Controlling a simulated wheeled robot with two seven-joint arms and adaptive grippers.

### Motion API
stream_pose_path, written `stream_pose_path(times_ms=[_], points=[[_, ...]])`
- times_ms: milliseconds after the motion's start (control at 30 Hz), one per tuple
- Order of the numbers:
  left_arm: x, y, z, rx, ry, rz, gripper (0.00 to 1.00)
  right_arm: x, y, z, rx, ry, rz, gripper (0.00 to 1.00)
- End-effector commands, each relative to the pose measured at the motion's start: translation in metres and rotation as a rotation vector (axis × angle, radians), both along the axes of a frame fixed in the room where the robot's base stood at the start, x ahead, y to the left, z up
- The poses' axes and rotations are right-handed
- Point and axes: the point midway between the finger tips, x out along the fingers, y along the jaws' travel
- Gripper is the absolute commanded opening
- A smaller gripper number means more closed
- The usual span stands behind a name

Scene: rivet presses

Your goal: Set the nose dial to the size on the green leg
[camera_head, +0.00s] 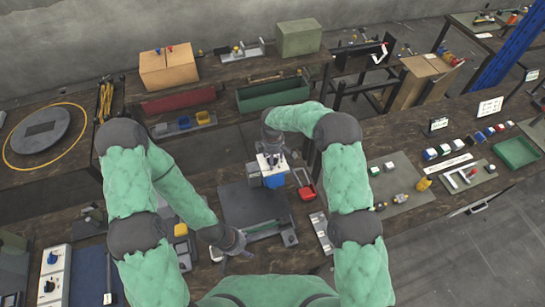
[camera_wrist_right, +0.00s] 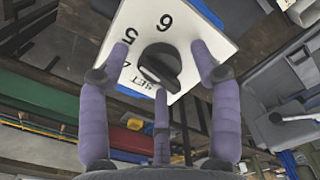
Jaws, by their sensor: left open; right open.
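The nose dial is a black knob (camera_wrist_right: 160,66) on a white plate (camera_wrist_right: 188,25), with 6, 5, a partly hidden figure and "SET" printed around it in the right wrist view. I cannot tell which figure the knob points to. The open purple fingers of my right gripper (camera_wrist_right: 161,78) stand around the knob; contact is unclear. In the head view the white plate (camera_head: 264,161) is at the end of my right arm, above a blue part (camera_head: 274,181). My left gripper (camera_head: 236,243) is open and empty, low over the bench. I cannot make out the green leg or its size.
A dark flat plate (camera_head: 250,205) lies on the bench below the dial. Another dial panel (camera_head: 52,285) stands at the lower left. A green tray (camera_head: 517,152) and small blocks are on the right bench.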

Motion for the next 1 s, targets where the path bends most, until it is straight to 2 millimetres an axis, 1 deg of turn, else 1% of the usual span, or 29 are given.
stream_pose_path(times_ms=[167,200,267,300,367,400,567,733,867,1000], points=[[0.0,0.0,0.0,0.0,0.0,0.0,0.55,0.0,0.0,0.0,0.0,0.0,0.0,0.64],[0.0,0.0,0.0,0.0,0.0,0.0,0.55,0.0,0.0,0.0,0.0,0.0,0.0,0.58],[0.0,0.0,0.0,0.0,0.0,0.0,0.55,0.0,0.0,0.0,0.0,0.0,0.0,0.41],[0.0,0.0,0.0,0.0,0.0,0.0,0.55,0.0,0.0,0.0,0.0,0.0,0.0,0.3],[0.0,0.0,0.0,0.0,0.0,0.0,0.55,0.0,0.0,0.0,0.0,0.0,0.0,0.13],[0.0,0.0,0.0,0.0,0.0,0.0,0.55,0.0,0.0,0.0,0.0,0.0,0.0,0.08],[0.0,0.0,-0.001,0.0,0.0,0.0,0.55,0.0,0.0,-0.001,0.0,0.001,-0.002,0.08],[0.0,0.0,-0.008,0.0,0.0,0.0,0.55,0.0,0.0,-0.002,0.0,0.001,-0.029,0.08],[0.0,0.0,-0.019,0.0,0.0,0.0,0.55,0.0,0.0,-0.004,0.001,0.0,-0.085,0.08],[0.0,0.0,-0.037,0.0,0.0,0.0,0.55,0.0,0.0,-0.006,0.0,0.0,-0.18,0.08]])
